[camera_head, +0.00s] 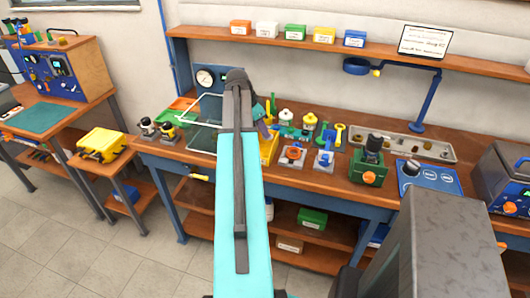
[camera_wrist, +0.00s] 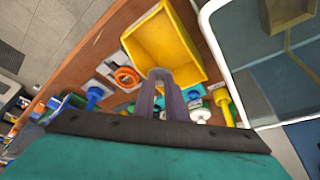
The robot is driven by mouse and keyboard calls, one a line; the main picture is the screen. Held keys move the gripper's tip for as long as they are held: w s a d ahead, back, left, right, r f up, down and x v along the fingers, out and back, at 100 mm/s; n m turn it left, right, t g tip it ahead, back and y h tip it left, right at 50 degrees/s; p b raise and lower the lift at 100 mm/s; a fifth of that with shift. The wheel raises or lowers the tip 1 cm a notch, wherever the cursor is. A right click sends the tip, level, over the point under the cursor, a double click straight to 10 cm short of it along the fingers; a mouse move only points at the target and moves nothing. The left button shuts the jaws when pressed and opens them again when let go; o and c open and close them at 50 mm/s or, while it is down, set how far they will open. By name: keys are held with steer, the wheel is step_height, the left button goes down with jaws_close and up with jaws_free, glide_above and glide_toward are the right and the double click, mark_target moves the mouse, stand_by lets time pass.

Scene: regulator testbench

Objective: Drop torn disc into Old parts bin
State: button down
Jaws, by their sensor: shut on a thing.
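My gripper (camera_wrist: 160,76) has its two dark fingers close together, with the tips over the near edge of an open yellow bin (camera_wrist: 158,36). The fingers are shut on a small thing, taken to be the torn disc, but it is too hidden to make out. The bin's inside looks empty in the wrist view. In the head view the yellow bin (camera_head: 268,150) stands on the workbench, partly hidden behind my arm. I cannot read a label naming it Old parts. My gripper's tips are hard to see in the head view.
An orange ring on a pale plate (camera_wrist: 126,76) lies beside the bin. Blue and yellow tools (camera_wrist: 223,102) and small bottles stand close by. A clear-walled tray (camera_wrist: 236,62) is right of the bin. A green device (camera_head: 369,165) stands farther right on the bench.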

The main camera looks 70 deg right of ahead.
steer(key=shift+f, duration=0.15)
steer(key=c, duration=1.7)
jaws_free()
steer(key=shift+b+v, duration=1.6)
steer(key=shift+v, duration=5.3)
steer(key=shift+s, duration=0.15)
